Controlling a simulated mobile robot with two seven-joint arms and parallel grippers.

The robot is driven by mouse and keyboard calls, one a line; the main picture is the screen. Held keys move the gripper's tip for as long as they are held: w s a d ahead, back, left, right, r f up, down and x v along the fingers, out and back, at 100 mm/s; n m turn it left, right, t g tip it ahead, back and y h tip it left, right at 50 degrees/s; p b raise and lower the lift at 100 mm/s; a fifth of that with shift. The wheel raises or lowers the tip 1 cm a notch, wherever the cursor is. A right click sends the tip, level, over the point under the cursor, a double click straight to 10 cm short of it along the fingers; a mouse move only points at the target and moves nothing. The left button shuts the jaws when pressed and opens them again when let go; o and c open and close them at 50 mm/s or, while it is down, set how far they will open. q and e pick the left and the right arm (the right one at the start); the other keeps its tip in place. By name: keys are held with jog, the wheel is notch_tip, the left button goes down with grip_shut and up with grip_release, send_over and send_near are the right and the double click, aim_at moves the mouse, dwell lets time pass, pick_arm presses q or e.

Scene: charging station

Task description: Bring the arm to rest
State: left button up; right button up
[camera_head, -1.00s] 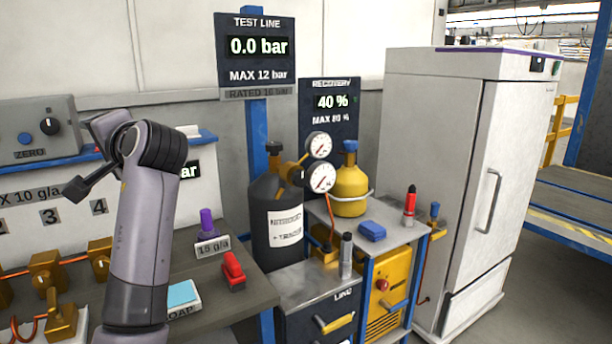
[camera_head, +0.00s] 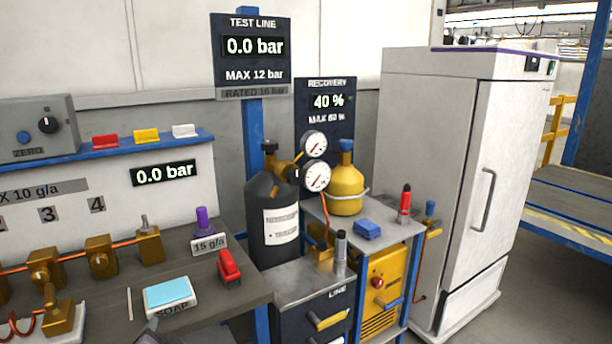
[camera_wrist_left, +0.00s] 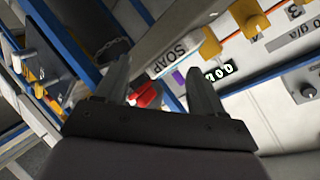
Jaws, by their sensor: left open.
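My left gripper (camera_wrist_left: 158,66) shows in the left wrist view with its two dark fingers spread apart and nothing between them. Beyond the fingers, apart from them, are the bench with the soap tray and a red object (camera_wrist_left: 147,94). In the head view my left arm is almost wholly out of the picture; only a small dark piece, probably part of it, shows at the bottom edge below the soap tray (camera_head: 171,294). My right gripper is in neither view.
The bench (camera_head: 222,300) holds brass valves (camera_head: 102,256), a red clip-like object (camera_head: 229,268) and a purple-topped item (camera_head: 203,221). To its right stand a black cylinder (camera_head: 270,205), a yellow cylinder (camera_head: 346,185) on a cart, and a white cabinet (camera_head: 430,150).

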pick_arm(q)
jog(key=s+d+f+n+h, duration=0.1)
jog(key=s+d+f+h, duration=0.1)
jog(key=s+f, duration=0.3)
jog(key=s+d+f+n+g+h, duration=0.1)
jog(key=s+f, duration=0.4)
jog(key=s, duration=0.6)
jog(key=s+d+f+n+g+h, duration=0.1)
jog(key=s+d+f+n+h, duration=0.1)
jog(key=s, duration=0.7)
notch_tip(320, 180, down, 4)
jog(key=shift+d+r+h, duration=0.25)
jog(key=shift+d+h, duration=0.45)
jog(key=shift+d, duration=0.25)
